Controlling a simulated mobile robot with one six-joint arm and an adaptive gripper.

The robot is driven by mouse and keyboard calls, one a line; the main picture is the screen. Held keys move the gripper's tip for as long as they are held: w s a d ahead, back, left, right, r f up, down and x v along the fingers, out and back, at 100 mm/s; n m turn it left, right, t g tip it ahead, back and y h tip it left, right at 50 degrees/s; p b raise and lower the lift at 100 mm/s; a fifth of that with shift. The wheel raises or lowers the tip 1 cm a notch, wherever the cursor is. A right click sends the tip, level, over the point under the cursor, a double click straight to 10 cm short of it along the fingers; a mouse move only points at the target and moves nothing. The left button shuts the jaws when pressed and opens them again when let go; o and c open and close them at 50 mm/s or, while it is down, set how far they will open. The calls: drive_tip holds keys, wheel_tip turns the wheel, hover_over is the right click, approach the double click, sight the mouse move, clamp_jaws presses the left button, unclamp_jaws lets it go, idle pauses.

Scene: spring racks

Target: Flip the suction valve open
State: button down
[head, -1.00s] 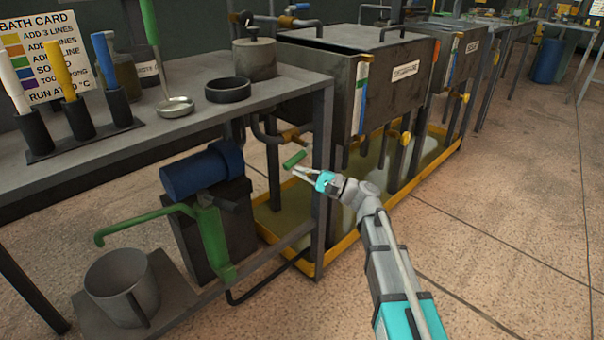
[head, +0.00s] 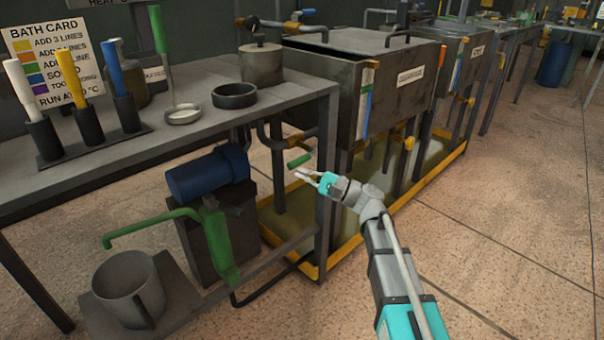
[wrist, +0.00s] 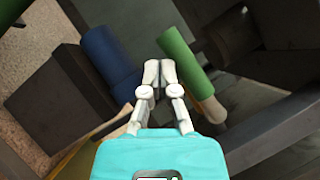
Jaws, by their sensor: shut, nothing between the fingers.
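The suction valve's green handle (head: 299,160) sticks out on a tan stem below the bench's right end, near the brass-coloured pipe fitting (head: 297,138). In the wrist view the green handle (wrist: 185,60) lies slanted just right of my fingertips, with its tan stem (wrist: 211,109) running down to the right. My gripper (head: 302,175) is shut and empty, just below and beside the handle in the head view. Its fingertips also show in the wrist view (wrist: 160,70), close together. I cannot tell whether they touch the handle. The valve body is partly hidden.
A blue motor (head: 208,174) and green hand pump (head: 218,240) stand under the bench (head: 210,120), left of the gripper. The bench leg and yellow tray rim (head: 305,268) are close by. Grey tanks (head: 400,80) stand behind. Open floor (head: 510,230) lies to the right.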

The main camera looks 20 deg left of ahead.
drive_tip(key=shift+f, duration=0.15)
drive_tip(key=s+d+f+b, duration=0.4)
drive_tip(key=d+f+b, duration=0.4)
drive_tip(key=f+b, duration=0.1)
idle(0.6)
drive_tip(key=shift+s+d+f, duration=0.1)
drive_tip(key=shift+s+d, duration=0.05)
drive_tip(key=s+d+f+n+h+p, duration=0.2)
drive_tip(key=d+f+h+p, duration=0.1)
drive_tip(key=d+h+p, duration=0.3)
drive_tip(key=s+d+f+n+h+p, duration=0.2)
drive_tip(key=d+f+h+p, duration=0.1)
drive_tip(key=d+h+p, duration=0.3)
drive_tip(key=s+d+r+n+h+p, duration=0.15)
drive_tip(key=d+h+p, duration=0.3)
drive_tip(key=d, duration=0.45)
drive_tip(key=s+d+r+h+p, duration=0.1)
drive_tip(key=s+d+h+p, duration=0.3)
drive_tip(key=d, duration=0.6)
wheel_tip(320, 180, up, 38)
drive_tip(key=w+p, duration=0.1)
drive_tip(key=p, duration=3.6)
drive_tip(key=shift+a+h+p, duration=0.2)
drive_tip(key=shift+h+p, duration=0.15)
drive_tip(key=shift+h, duration=0.1)
